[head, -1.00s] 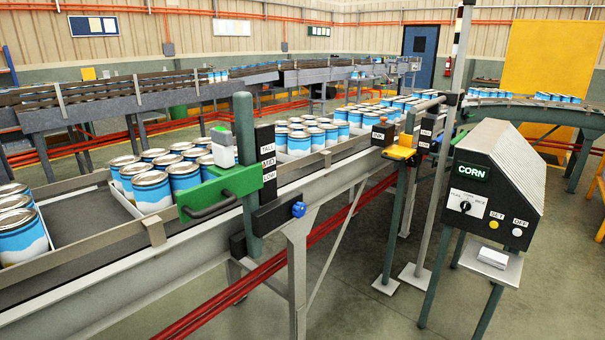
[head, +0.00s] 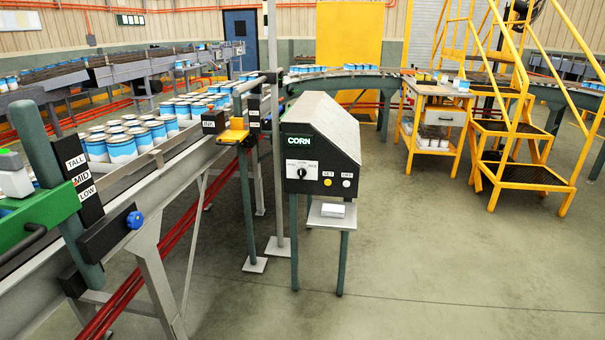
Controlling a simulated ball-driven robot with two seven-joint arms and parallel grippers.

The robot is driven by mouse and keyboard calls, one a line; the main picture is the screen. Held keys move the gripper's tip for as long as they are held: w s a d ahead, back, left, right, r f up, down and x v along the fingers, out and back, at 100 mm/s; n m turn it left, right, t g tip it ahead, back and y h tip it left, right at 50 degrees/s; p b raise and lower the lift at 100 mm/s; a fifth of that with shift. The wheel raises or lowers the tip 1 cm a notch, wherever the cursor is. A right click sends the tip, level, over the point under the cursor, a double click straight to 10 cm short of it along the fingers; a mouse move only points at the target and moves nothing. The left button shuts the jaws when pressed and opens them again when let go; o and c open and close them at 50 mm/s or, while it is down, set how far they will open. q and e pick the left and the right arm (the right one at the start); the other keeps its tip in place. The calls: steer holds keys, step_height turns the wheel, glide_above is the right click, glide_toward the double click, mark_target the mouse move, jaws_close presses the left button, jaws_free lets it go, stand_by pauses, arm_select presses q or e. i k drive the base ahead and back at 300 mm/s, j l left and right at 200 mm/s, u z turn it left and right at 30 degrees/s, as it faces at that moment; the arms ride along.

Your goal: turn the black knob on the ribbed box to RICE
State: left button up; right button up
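The ribbed box (head: 330,115) stands on green legs right of the conveyor, near the middle of the head view. Its dark front carries a lit green CORN sign (head: 298,142). Below the sign, the black knob (head: 301,173) sits on a white plate. The lettering around the knob is too small to read for certain. A yellow button and a white button sit right of the knob, under small labels. Neither of my grippers shows in the head view.
A conveyor (head: 150,185) with blue and white cans runs along the left. A green bracket (head: 45,205) and a TALL/MID/LOW post are at near left. A small shelf (head: 332,214) juts below the box. Open floor lies in front and right, before the yellow stairs (head: 525,175).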

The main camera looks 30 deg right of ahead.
mark_target(301, 173)
steer(key=i+l+z, duration=0.2)
steer(key=i+l, duration=0.25)
steer(key=l, duration=0.25)
steer(key=i+l+z, duration=0.15)
steer(key=i+l, duration=0.4)
steer(key=l, duration=0.1)
